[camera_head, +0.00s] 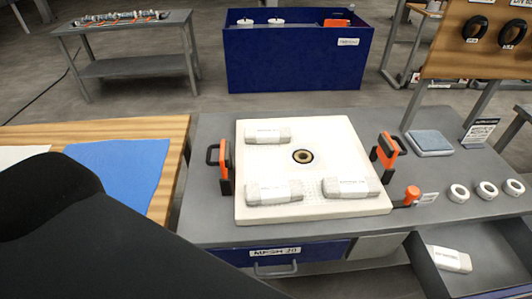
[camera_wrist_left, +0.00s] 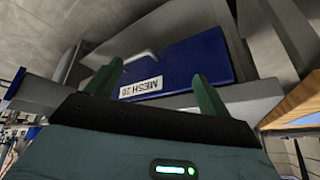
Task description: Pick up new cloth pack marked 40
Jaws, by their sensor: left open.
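Three pale wrapped packs lie on a white plate (camera_head: 350,135) with a round hole: one at back left (camera_head: 267,134), one at front left (camera_head: 275,192), one at front right (camera_head: 352,187). Another pale pack (camera_head: 449,259) lies in an open drawer (camera_head: 425,262) at the lower right. Their labels are too small to read. My left arm crosses the lower left of the head view; its gripper does not show there. In the left wrist view my left gripper (camera_wrist_left: 158,72) is open and empty, facing a shut blue drawer marked MESH 20 (camera_wrist_left: 185,62). My right gripper is not in view.
Orange clamps (camera_head: 225,168) (camera_head: 386,151) flank the plate. White rings (camera_head: 487,189) and a grey-blue pad (camera_head: 430,142) lie at the right. A blue cloth (camera_head: 120,170) lies on the wooden table at left. A blue bin (camera_head: 295,55) stands behind.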

